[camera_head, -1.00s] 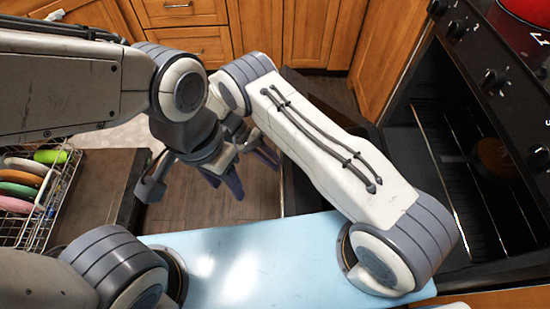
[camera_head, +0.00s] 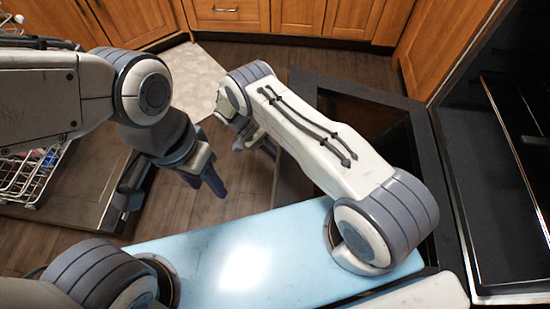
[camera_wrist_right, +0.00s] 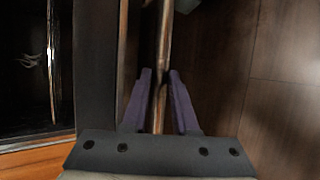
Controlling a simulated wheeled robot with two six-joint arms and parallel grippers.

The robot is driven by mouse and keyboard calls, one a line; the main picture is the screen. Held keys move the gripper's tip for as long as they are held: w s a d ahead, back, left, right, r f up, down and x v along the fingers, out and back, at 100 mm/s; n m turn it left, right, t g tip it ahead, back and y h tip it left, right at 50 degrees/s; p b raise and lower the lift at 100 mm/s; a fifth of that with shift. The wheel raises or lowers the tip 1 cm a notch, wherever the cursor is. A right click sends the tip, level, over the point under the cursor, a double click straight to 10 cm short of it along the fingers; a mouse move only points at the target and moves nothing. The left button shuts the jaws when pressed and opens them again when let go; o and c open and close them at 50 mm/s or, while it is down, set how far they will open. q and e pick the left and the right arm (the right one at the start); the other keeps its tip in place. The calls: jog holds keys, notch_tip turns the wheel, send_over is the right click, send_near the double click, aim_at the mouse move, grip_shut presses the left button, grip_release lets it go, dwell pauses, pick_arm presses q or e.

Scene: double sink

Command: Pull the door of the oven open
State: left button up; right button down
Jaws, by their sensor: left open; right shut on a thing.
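The black oven (camera_head: 492,170) stands at the right of the head view. Its door (camera_head: 385,98) stands partly open, tilted out toward the floor, and my right arm hides part of it. In the right wrist view, the metal door handle (camera_wrist_right: 164,45) runs between the purple fingers of my right gripper (camera_wrist_right: 159,88), which is shut on it. The door edge (camera_wrist_right: 97,65) is just left of the fingers. My left gripper (camera_head: 205,180) is open and empty, left of the door above the floor.
Wooden cabinets (camera_head: 310,15) line the back. A lowered dark appliance door (camera_head: 85,175) with a wire rack (camera_head: 35,178) is at the left. Wood floor (camera_head: 240,175) is clear between it and the oven door. My pale blue base is in front.

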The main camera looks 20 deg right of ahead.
jog(key=shift+f, duration=0.4)
jog(key=c, duration=0.7)
grip_release()
jog(key=shift+a+r, duration=0.1)
jog(key=shift+b+v, duration=1.25)
jog(key=shift+v, duration=3.95)
